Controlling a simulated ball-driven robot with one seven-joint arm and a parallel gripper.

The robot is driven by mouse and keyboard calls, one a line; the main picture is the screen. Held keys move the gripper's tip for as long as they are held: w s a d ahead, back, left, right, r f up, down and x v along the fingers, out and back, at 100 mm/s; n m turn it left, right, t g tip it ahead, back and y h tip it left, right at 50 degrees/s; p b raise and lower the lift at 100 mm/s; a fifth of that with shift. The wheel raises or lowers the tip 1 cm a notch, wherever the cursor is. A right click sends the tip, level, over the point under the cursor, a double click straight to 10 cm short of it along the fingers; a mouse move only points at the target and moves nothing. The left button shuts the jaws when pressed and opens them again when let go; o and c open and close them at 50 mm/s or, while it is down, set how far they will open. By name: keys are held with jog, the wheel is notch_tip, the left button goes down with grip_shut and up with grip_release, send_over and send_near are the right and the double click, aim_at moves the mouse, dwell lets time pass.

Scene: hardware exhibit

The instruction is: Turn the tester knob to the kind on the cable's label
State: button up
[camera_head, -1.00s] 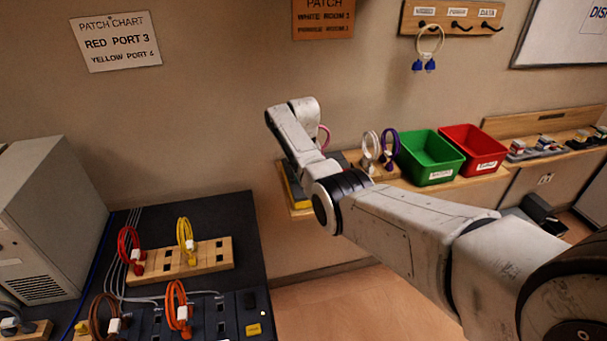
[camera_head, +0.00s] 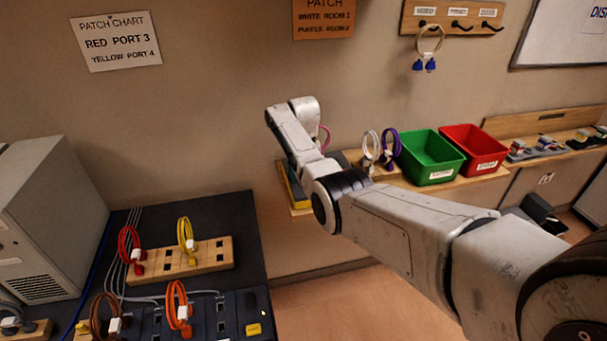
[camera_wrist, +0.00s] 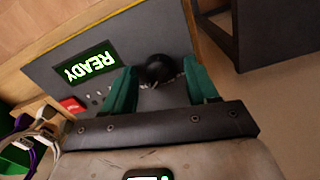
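The tester (camera_wrist: 75,50) fills the upper middle of the wrist view, a grey panel with a yellow edge. Its green screen (camera_wrist: 92,67) reads READY, upside down in this view. The round black knob (camera_wrist: 160,68) is on the panel, with small light marks near it. My gripper (camera_wrist: 160,72) has its two teal fingers apart, one on each side of the knob, with narrow gaps seeming to show. In the head view the tester's yellow side (camera_head: 297,190) shows on the shelf, mostly hidden by my arm. A pink cable (camera_head: 325,135) shows behind my arm; no label on it is readable.
A red button or patch (camera_wrist: 72,105) is on the panel. White (camera_head: 370,143) and purple (camera_head: 391,146) cables stand right of the tester, then a green bin (camera_head: 430,172) and a red bin (camera_head: 487,163). A dark bench (camera_head: 215,208) with cables is at left.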

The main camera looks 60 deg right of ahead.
notch_tip(320, 180, up, 11)
jog(key=b, duration=0.1)
jog(key=shift+f+b, duration=0.15)
jog(key=shift+b, duration=0.2)
dwell(0.7)
